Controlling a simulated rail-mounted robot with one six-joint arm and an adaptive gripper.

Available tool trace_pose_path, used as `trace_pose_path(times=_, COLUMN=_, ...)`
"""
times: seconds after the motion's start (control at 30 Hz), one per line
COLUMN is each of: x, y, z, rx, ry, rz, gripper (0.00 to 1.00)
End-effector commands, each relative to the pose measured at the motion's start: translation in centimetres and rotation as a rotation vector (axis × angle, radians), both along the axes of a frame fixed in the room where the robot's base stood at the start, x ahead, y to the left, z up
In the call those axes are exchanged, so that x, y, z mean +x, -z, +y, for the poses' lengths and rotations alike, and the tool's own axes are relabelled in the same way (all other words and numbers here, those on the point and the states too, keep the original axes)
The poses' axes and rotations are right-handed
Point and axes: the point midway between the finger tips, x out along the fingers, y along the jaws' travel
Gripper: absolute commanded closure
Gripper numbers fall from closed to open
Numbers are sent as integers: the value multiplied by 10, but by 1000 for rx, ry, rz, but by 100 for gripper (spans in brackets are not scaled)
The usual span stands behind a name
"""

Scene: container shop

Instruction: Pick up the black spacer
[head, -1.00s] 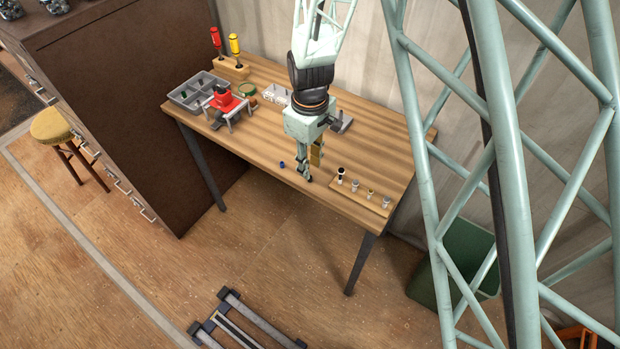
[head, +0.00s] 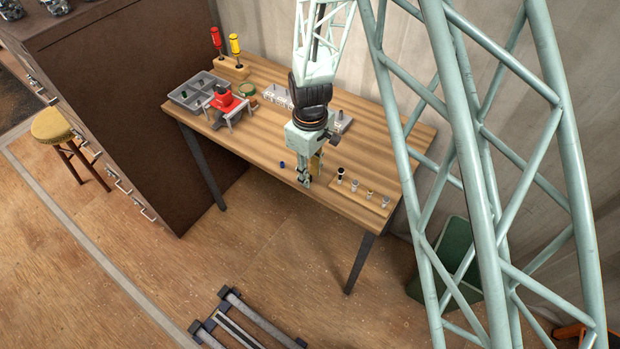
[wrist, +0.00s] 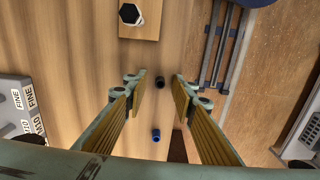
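The black spacer (wrist: 160,82) is a small dark cylinder on the wooden table, seen between my fingertips in the wrist view. In the head view my fingers hide it. My gripper (wrist: 160,88) is open, with one finger on each side of the spacer and visible gaps to both. In the head view my gripper (head: 305,181) is low over the table's front edge. I cannot tell the exact height of the fingertips above the table. A blue spacer (wrist: 156,135) stands apart from the black one; it also shows in the head view (head: 283,165).
A wooden strip (head: 362,195) with several small fittings lies just right of my gripper. A grey divided tray (head: 188,95), a red-topped stand (head: 223,100) and a screwdriver block (head: 232,71) are at the table's left. Bare tabletop (head: 258,135) lies between.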

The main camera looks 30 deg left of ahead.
Motion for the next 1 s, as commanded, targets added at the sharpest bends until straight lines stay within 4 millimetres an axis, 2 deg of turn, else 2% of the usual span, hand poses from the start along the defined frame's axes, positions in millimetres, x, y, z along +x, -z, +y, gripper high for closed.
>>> trace_pose_path(times=0.27, x=0, y=0, z=0, rx=0, ry=0, rz=0, gripper=75)
trace_pose_path(times=0.5, x=0, y=0, z=0, rx=0, ry=0, rz=0, gripper=94)
trace_pose_path(times=1.0, x=0, y=-3, z=0, rx=0, ry=0, rz=0, gripper=95)
